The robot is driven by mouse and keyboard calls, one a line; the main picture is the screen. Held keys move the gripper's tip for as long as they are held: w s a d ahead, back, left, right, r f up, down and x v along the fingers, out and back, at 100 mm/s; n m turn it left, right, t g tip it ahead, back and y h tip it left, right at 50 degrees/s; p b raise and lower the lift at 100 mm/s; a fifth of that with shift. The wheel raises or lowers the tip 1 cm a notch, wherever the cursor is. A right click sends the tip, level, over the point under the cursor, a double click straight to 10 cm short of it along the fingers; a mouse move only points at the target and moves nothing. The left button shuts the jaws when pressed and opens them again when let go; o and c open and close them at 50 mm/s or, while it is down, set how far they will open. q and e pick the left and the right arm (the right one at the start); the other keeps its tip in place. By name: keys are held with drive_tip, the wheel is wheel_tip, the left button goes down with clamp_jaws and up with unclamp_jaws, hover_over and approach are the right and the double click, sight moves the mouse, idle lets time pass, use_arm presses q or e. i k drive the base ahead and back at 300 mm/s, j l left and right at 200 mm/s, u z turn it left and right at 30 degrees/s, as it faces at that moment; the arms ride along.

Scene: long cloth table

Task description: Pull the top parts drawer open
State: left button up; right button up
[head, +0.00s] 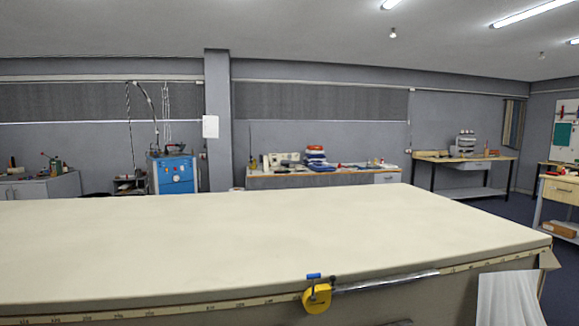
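No drawer in view can be told for sure as the top parts drawer. At the far right edge, a light wooden drawer front (562,191) with a dark handle looks closed under a bench top. A blue cabinet (175,176) with drawer-like fronts stands at the back left; its fronts look closed, though it is small in view. Neither of my grippers is in view.
A long cream cloth table (240,235) fills the foreground, its top bare. A yellow tape measure (317,297) and a metal rod (387,282) are at its front edge. White cloth (508,299) hangs at the near right corner. Dark floor shows between the table and right bench.

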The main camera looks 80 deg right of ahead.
sight(382, 177)
drive_tip(key=z, duration=3.05)
drive_tip(key=i+l+z, duration=0.15)
drive_tip(key=l, duration=0.25)
drive_tip(key=i+l+z, duration=0.2)
drive_tip(key=l+z, duration=0.3)
drive_tip(key=i+l+z, duration=0.25)
drive_tip(key=l+z, duration=0.2)
drive_tip(key=i+l+z, duration=0.35)
drive_tip(key=z, duration=0.15)
drive_tip(key=i+l+z, duration=0.35)
drive_tip(key=z, duration=0.15)
drive_tip(key=i+l+z, duration=0.3)
drive_tip(key=i, duration=0.4)
drive_tip(key=i+z, duration=0.25)
drive_tip(key=i, duration=0.45)
drive_tip(key=i+u, duration=0.2)
drive_tip(key=i, duration=1)
drive_tip(key=i+l+u, duration=0.15)
drive_tip(key=i, duration=1.1)
drive_tip(key=i+j+u, duration=0.2)
drive_tip(key=i+u, duration=1)
drive_tip(key=u, duration=0.15)
drive_tip(key=i+l+u, duration=0.2)
drive_tip(key=i+u, duration=0.25)
drive_tip(key=k, duration=0.1)
